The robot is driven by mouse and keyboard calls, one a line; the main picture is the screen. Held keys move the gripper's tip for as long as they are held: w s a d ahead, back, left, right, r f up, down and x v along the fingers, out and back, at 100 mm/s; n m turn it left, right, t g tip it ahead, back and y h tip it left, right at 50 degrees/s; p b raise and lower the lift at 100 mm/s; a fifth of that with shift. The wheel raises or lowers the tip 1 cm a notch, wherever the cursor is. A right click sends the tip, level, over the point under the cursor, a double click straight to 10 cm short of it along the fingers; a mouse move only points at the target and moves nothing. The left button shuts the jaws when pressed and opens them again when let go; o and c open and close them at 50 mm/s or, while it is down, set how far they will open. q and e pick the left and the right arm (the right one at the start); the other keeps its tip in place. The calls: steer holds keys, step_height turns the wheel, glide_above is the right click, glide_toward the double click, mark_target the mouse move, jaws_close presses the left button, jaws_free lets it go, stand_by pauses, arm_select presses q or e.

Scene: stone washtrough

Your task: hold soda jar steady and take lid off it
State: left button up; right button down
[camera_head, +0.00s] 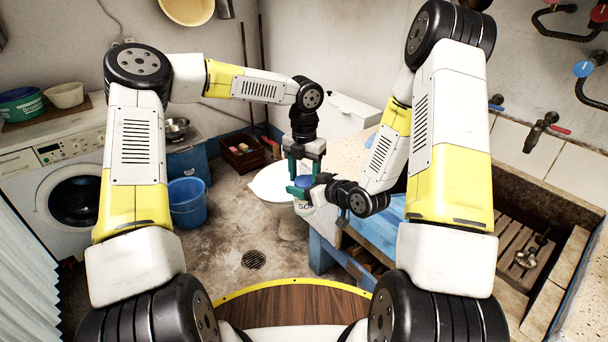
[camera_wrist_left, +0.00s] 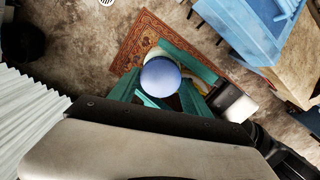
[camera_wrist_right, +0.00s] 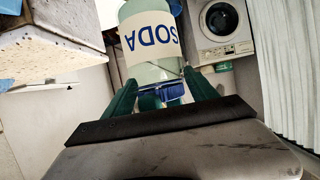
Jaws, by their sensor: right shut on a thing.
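The soda jar (camera_head: 305,209) is a pale jar with a white label and a blue lid (camera_wrist_left: 160,75). It hangs in the air in front of the bench corner. My right gripper (camera_wrist_right: 160,80) comes from the right and is shut on the jar near its upper part; the label (camera_wrist_right: 148,38) appears upside down in the right wrist view. My left gripper (camera_head: 302,170) points down from above. Its fingers (camera_wrist_left: 160,85) stand on either side of the lid, apparently open. Exact contact with the lid cannot be told.
A blue bench (camera_head: 375,230) with a stone top stands right of the jar, and a stone trough with taps (camera_head: 540,130) is farther right. A washing machine (camera_head: 70,195) and blue bucket (camera_head: 188,200) are at the left. The floor around the drain (camera_head: 254,259) is clear.

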arm_select(q)
steer(key=c, duration=1)
steer(key=shift+o, duration=0.2)
steer(key=n, duration=0.3)
steer(key=shift+n, duration=0.3)
steer(key=o, duration=1.5)
steer(key=shift+r, duration=0.15)
